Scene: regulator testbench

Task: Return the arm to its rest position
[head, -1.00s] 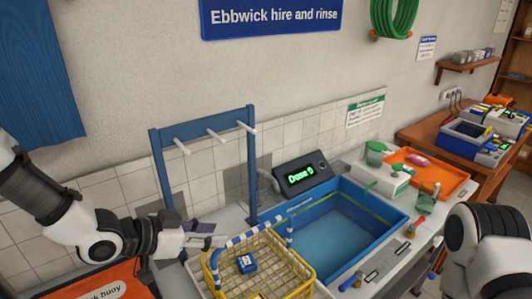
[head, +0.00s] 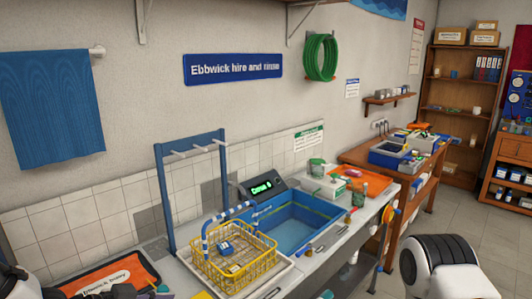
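The arms are the task's only objects. Part of my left arm, white and dark, shows at the bottom left corner. My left gripper (head: 122,292) seems to be the dark shape at the bottom edge, in front of the orange tray; it is mostly cut off, and I cannot tell whether it is open or shut. A white and black link of my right arm (head: 440,266) stands at the bottom right; its gripper is out of view. A yellow wire basket (head: 234,262) with a blue item (head: 227,248) in it stands on the counter, apart from both arms.
A blue sink (head: 296,228) is behind the basket, with a lit display (head: 262,188) beyond it. A blue rack with pegs (head: 165,205) stands at the wall. An orange tray (head: 105,279) lies left. A wooden bench (head: 372,156) and shelves (head: 458,110) are at right.

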